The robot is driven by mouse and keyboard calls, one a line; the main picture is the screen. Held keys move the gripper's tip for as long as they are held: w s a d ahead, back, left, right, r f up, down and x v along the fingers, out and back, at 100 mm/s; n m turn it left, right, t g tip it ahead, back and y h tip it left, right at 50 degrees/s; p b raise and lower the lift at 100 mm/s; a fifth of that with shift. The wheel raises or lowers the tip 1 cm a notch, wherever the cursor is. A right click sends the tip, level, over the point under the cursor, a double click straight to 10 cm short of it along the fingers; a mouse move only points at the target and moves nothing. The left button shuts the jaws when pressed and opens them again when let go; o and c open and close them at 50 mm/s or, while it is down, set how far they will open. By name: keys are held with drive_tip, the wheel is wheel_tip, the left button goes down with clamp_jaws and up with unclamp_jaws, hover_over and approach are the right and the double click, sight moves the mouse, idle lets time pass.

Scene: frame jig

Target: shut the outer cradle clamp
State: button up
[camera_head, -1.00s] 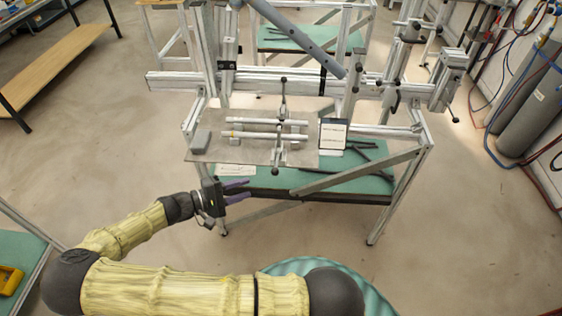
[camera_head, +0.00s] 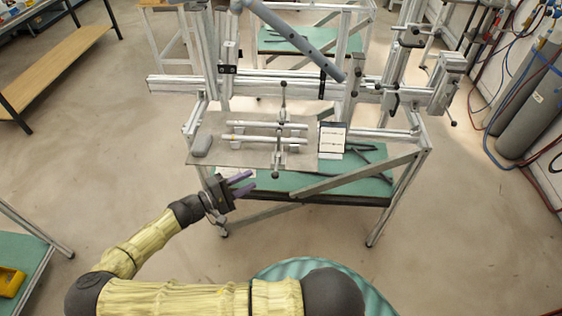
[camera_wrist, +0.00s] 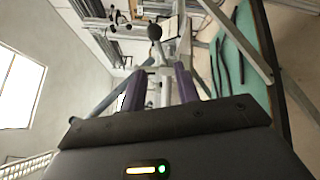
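The cradle jig on a grey plate (camera_head: 228,155) holds two pale tubes (camera_head: 262,139) lying side by side. A clamp with a dark ball-ended handle (camera_head: 276,160) sits at the plate's near edge, and a similar clamp (camera_head: 283,98) stands on the far side of the tubes. Whether the near clamp is open or shut is too small to tell. My gripper (camera_head: 250,183) is open and empty, in front of the plate and left of the near clamp. In the wrist view, a dark ball knob (camera_wrist: 155,32) shows beyond the gap between my purple fingers (camera_wrist: 160,82), apart from them.
A grey block (camera_head: 202,146) lies on the plate's left end. A white panel (camera_head: 332,139) stands at its right. The aluminium frame (camera_head: 300,78) rises behind, and a diagonal brace (camera_head: 350,175) crosses the front right.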

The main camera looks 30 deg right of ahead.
sight(276, 167)
drive_tip(key=d+p, duration=0.1)
drive_tip(key=d, duration=0.3)
drive_tip(key=d+p, duration=0.1)
drive_tip(key=d, duration=0.3)
drive_tip(key=d+p, duration=0.2)
drive_tip(key=d, duration=0.2)
drive_tip(key=shift+w+d, duration=0.2)
drive_tip(key=shift+w, duration=0.2)
drive_tip(key=shift+c, duration=0.2)
clamp_jaws()
